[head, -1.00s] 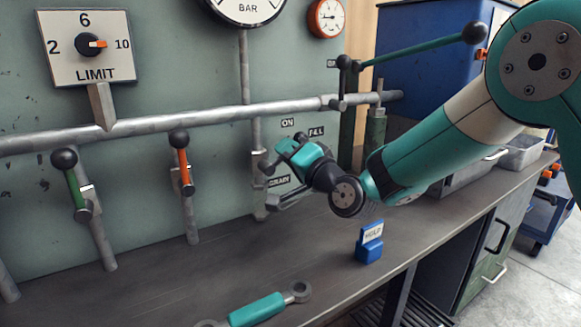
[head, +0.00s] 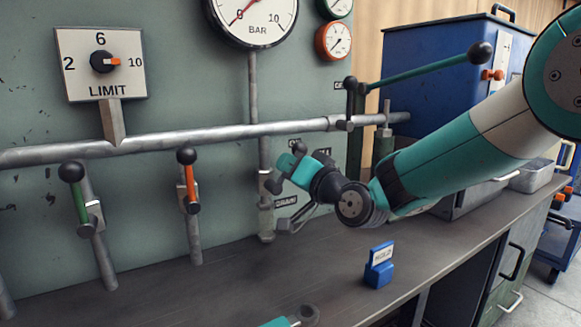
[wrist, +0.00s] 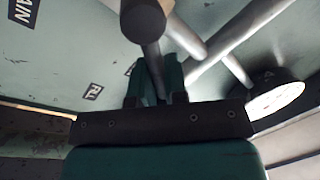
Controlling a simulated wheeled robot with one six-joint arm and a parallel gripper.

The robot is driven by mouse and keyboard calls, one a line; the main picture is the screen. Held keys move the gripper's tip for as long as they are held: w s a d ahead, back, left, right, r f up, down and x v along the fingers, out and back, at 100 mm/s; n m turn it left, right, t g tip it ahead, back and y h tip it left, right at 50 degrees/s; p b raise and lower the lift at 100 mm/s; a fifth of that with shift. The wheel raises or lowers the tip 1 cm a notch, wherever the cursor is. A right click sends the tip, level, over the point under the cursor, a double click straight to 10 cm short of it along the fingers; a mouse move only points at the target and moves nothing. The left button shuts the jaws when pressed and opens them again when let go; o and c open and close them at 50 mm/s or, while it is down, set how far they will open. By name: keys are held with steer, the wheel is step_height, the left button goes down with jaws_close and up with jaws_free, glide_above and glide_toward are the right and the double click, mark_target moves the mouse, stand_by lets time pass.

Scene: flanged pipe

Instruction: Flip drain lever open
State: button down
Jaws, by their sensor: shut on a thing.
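The drain lever shows in the wrist view as a dark round knob (wrist: 142,20) on a short rod running down between my fingers. My gripper (wrist: 155,85) is shut on that rod below the knob. The DRAIN label also shows at the top left of the wrist view (wrist: 25,10).
A green-handled lever (head: 80,203) and an orange-handled lever (head: 189,185) stand to the left. A long teal lever (head: 425,66) reaches out at upper right. A blue HOLD sign block (head: 379,266) stands on the bench (head: 215,295); the bench middle is mostly clear.

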steer(key=c, duration=1.2)
jaws_free()
steer(key=shift+b+v, duration=2.5)
steer(key=shift+v, duration=6.25)
steer(key=shift+o, duration=0.3)
